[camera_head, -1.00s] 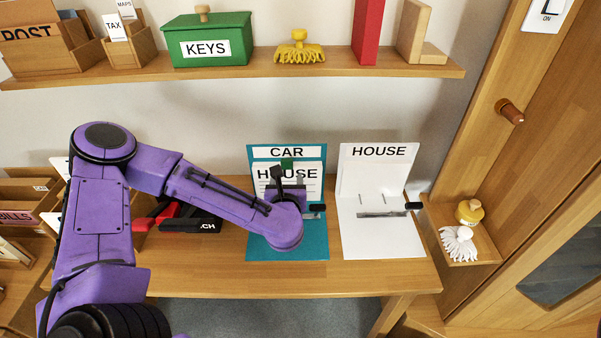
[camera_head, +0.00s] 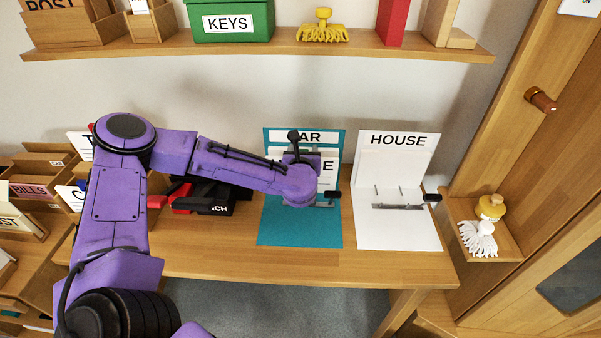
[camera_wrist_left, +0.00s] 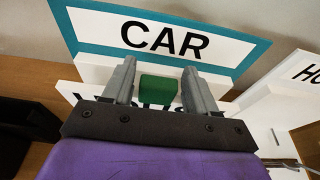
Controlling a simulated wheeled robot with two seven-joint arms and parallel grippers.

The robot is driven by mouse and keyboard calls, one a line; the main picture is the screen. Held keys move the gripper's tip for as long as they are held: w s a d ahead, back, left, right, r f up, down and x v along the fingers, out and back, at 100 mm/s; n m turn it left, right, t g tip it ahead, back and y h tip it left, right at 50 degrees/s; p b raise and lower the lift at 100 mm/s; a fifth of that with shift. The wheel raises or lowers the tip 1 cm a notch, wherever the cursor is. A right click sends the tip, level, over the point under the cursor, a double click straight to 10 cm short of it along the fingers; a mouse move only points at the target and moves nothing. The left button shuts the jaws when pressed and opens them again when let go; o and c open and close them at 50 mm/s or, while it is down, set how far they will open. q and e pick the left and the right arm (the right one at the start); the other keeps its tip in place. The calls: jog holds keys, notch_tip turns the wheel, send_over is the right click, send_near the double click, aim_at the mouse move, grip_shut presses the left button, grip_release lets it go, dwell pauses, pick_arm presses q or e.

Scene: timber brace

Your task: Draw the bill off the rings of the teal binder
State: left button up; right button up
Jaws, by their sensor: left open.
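The teal binder (camera_head: 290,230), with a CAR label, lies open on the table with its back cover raised; the cover also shows in the left wrist view (camera_wrist_left: 222,70). A white bill lettered HOUSE (camera_head: 329,168) stands in front of that cover, mostly hidden by my arm. In the wrist view, a green tab (camera_wrist_left: 158,90) stands at the bill's upper edge. My left gripper (camera_wrist_left: 158,78) is open, its two fingers on either side of the tab with gaps visible. Whether the fingers touch the bill is hidden. My right gripper is not in view.
A white HOUSE binder (camera_head: 398,222) lies open to the right. Black and red items (camera_head: 205,197) lie left of the teal binder. A shelf (camera_head: 400,48) with a green KEYS box (camera_head: 230,22) runs above. A small ledge (camera_head: 497,243) is at right.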

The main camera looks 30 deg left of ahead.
pick_arm(q)
jog(key=shift+s+d+r, duration=0.1)
jog(key=shift+r, duration=0.05)
grip_shut()
jog(key=shift+b, duration=0.3)
jog(key=shift+s+d+b, duration=0.2)
jog(key=shift+s+d, duration=0.25)
jog(key=shift+s, duration=0.25)
jog(key=shift+s+d+b, duration=0.2)
jog(key=shift+s+d, duration=0.25)
jog(key=shift+s, duration=0.25)
dwell(1.2)
notch_tip(320, 180, up, 11)
jog(key=p, duration=0.7)
dwell(0.5)
